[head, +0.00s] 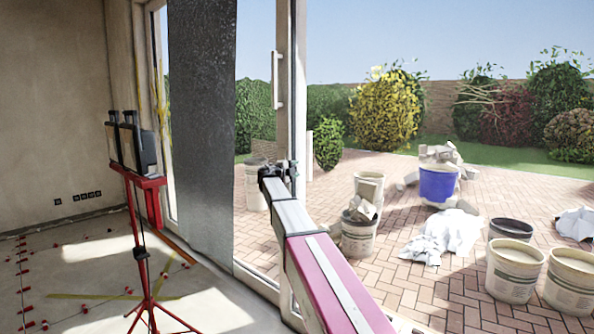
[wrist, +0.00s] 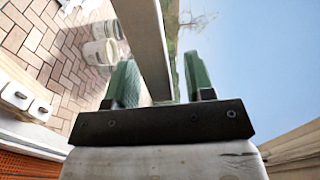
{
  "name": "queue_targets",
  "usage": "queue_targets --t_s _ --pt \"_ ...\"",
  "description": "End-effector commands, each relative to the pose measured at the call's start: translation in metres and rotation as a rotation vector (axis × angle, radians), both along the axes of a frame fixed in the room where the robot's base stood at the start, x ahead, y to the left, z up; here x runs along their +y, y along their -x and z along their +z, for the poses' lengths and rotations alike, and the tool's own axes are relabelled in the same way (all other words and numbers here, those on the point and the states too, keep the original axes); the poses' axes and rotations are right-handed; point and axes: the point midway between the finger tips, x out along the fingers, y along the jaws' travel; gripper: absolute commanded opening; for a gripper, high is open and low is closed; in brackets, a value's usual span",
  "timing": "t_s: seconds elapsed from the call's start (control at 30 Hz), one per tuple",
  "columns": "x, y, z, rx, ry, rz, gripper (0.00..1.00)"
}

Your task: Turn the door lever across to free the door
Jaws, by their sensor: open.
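My gripper (head: 280,171) is at the door frame in the head view, well below a white upright handle (head: 275,80) on the door. In the wrist view my gripper (wrist: 159,57) is open, with two green fingers spread apart. A pale grey straight bar (wrist: 146,40) runs between the fingers. I cannot tell whether this bar is the door lever, or whether either finger touches it. In the head view my gripper and arm hide what lies at the fingertips.
A red tripod (head: 140,220) with work lamps stands indoors to the left. A dark grey sheet (head: 203,130) hangs by the door. Outside, several pale buckets (head: 515,268), a blue tub (head: 438,184) and rubble stand on brick paving (head: 400,270). Indoor floor shows between tripod and door.

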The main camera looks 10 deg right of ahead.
Motion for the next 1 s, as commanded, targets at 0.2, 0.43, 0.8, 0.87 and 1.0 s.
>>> queue_targets --t_s 0.2,0.43,0.8,0.87,1.0 --pt "0.035 0.028 0.000 0.000 0.000 0.002 0.49" --pt "0.062 0.047 0.000 0.000 0.000 0.000 0.49" --pt "0.072 0.054 0.000 0.000 0.000 -0.001 0.49" --pt "0.072 0.053 0.000 0.000 0.000 -0.001 0.49" --pt "0.068 0.054 0.001 0.010 0.002 -0.009 0.13"
